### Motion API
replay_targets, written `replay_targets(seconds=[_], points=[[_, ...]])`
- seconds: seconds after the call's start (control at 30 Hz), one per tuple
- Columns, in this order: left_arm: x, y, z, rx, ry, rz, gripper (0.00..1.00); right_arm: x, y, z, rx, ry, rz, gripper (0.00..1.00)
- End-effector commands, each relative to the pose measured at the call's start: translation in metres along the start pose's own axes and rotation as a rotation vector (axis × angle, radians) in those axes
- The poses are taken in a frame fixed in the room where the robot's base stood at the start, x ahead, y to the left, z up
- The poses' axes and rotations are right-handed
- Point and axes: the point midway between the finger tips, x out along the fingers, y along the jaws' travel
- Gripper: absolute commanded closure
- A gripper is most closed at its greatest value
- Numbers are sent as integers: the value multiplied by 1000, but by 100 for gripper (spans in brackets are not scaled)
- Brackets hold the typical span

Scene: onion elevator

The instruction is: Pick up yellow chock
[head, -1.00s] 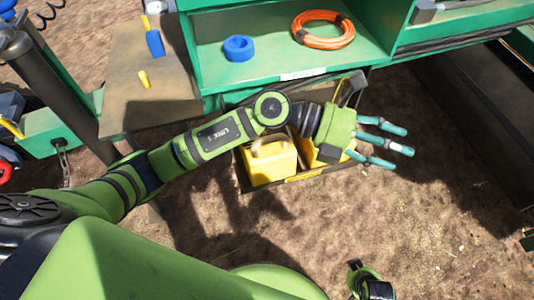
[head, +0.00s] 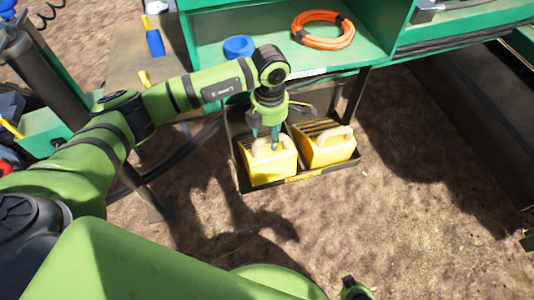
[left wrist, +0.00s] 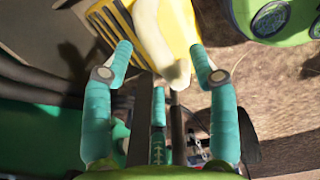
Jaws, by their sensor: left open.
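Two yellow chocks with pale handles stand side by side in a dark tray (head: 241,180) below the green bench. My left gripper (head: 264,140) points down at the left yellow chock (head: 268,167), its fingers at the height of the handle in the picture. The right yellow chock (head: 328,150) is clear of the gripper. In the left wrist view, the fingers (left wrist: 160,53) are spread, and the pale handle (left wrist: 152,35) shows between and beyond the tips. I see no firm contact. My right gripper is not in view.
The green bench (head: 205,60) overhangs the back of the tray and holds an orange cable coil (head: 323,30) and a blue roll (head: 238,47). A dark bench leg (head: 355,97) stands behind the right chock. Bare dirt ground in front of the tray is free.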

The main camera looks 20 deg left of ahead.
Motion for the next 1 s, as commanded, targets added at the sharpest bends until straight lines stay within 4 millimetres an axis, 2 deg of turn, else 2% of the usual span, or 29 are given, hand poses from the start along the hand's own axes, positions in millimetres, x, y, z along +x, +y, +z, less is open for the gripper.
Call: replay_targets(seconds=[0.03,0.13,0.37,0.47,0.5,0.53,1.0], points=[[10,-1,-1,-2,3,-4,41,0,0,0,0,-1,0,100],[22,-1,0,0,0,-3,41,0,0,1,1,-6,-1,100],[25,-1,0,1,-1,-2,41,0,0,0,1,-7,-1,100],[25,-1,1,1,-2,-2,77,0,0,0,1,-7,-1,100],[25,-1,1,1,-2,-2,93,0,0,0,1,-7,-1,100],[25,-1,1,1,-2,-2,100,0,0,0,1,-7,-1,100],[17,-2,2,2,-9,3,100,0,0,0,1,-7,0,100]])
